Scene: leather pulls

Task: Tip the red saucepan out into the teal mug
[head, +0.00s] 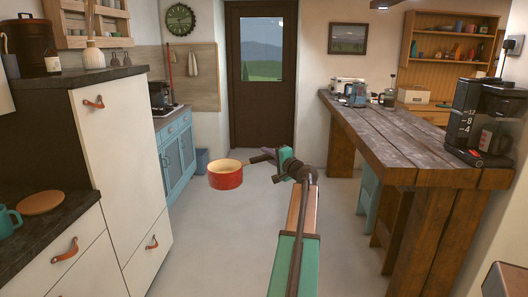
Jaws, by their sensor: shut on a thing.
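The red saucepan (226,180) hangs in the air above the floor in the middle of the head view, roughly level, with a pale inside. What it holds cannot be made out. My gripper (270,157) is at its right and is shut on the saucepan's dark handle. The teal mug (8,221) stands on the dark counter at the far left, partly cut off by the picture edge. The saucepan is well apart from the mug.
A round wooden board (40,203) lies beside the mug. A tall white cabinet (120,150) stands between that counter and the back. A wooden bar (400,140) with a coffee machine (480,115) is on the right. The floor (215,245) between is clear.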

